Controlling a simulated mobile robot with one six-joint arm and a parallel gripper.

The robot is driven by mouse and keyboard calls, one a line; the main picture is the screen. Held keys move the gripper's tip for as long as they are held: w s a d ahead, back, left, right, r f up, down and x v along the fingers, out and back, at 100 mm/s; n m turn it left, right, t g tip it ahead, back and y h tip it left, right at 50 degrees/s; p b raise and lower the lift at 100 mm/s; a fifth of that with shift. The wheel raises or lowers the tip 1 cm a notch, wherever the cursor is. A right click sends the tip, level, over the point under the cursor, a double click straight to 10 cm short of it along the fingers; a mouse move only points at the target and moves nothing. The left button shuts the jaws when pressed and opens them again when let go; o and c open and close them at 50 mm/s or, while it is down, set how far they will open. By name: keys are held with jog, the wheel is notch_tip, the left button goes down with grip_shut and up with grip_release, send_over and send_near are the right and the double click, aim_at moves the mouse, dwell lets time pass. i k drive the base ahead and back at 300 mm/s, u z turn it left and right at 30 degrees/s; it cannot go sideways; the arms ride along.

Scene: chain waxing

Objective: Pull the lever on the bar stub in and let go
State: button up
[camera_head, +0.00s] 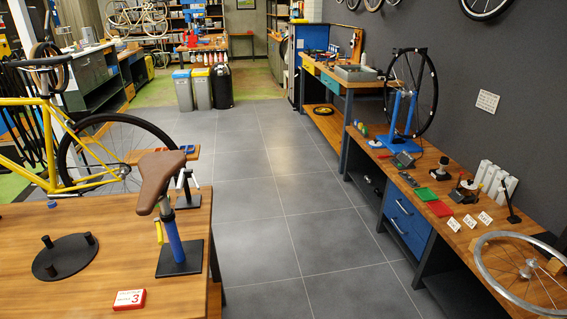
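A small stand (187,200) with a dark base is near the far right corner of the wooden table at left. A short silver and dark piece (184,180) sits at its top and looks like the bar stub with its lever. It is too small to tell the lever from the bar or how far the lever stands from it. The brown saddle on its post is close by, in front and to the left. My gripper is not in view.
The saddle (162,178) stands on a blue post (174,240) with a yellow lever (159,232). A black disc with pegs (66,257) and a red-white number block (129,299) share the left table (110,225). A yellow bicycle (45,140) is behind. The tiled floor (300,215) is clear.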

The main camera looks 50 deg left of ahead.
aim_at(197, 185)
jog(key=u, duration=2.65)
jog(key=i, duration=1)
jog(key=z, duration=3)
jog(key=i, duration=0.15)
jog(key=u, duration=0.45)
